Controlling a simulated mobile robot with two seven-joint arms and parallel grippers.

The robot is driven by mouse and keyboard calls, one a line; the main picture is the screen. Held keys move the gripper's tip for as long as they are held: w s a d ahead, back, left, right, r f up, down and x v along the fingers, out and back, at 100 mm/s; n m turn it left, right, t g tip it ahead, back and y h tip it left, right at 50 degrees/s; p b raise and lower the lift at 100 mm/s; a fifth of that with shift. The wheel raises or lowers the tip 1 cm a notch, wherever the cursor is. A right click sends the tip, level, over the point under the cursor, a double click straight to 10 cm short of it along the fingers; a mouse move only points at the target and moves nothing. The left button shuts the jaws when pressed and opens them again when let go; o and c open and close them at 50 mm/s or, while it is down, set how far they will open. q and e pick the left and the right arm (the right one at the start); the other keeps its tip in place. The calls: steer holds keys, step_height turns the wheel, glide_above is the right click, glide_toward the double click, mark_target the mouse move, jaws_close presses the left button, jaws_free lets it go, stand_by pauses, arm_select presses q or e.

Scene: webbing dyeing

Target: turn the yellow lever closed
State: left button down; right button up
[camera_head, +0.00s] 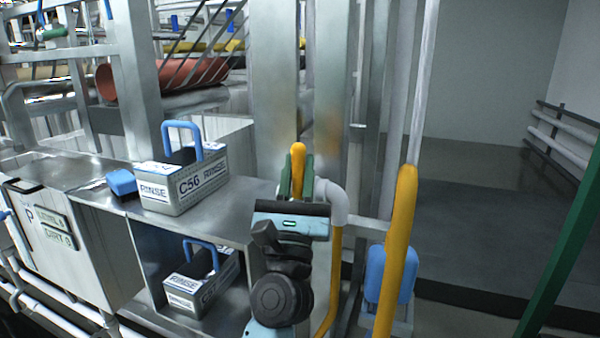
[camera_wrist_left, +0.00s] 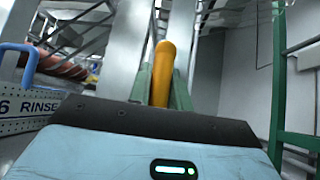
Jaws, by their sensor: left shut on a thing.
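The yellow lever (camera_head: 298,150) stands upright at the top of a white pipe elbow, right of the metal bench. My left gripper (camera_head: 297,175) is shut on it, with one green finger on each side of the lever. In the left wrist view the lever (camera_wrist_left: 164,70) rises between the green fingers (camera_wrist_left: 162,85). The lower part of the lever and its valve are hidden behind my gripper. My right gripper is not in view.
A boxed C56 RINSE unit (camera_head: 185,183) with a blue handle stands on the bench; another (camera_head: 203,275) sits on the shelf below. A thick yellow pipe (camera_head: 398,250) and a blue part (camera_head: 376,272) stand close on the right. Open floor lies beyond.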

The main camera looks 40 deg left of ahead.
mark_target(297, 184)
arm_select(q)
steer(key=c, duration=1.3)
jaws_free()
steer(key=shift+s+f, duration=0.15)
steer(key=shift+f, duration=0.05)
steer(key=b+v, duration=0.3)
steer(key=v, duration=0.3)
steer(key=shift+f, duration=0.1)
steer(key=shift+s+d+f+b, duration=0.25)
steer(key=shift+s+f+b, duration=0.05)
steer(key=shift+s+b, duration=0.05)
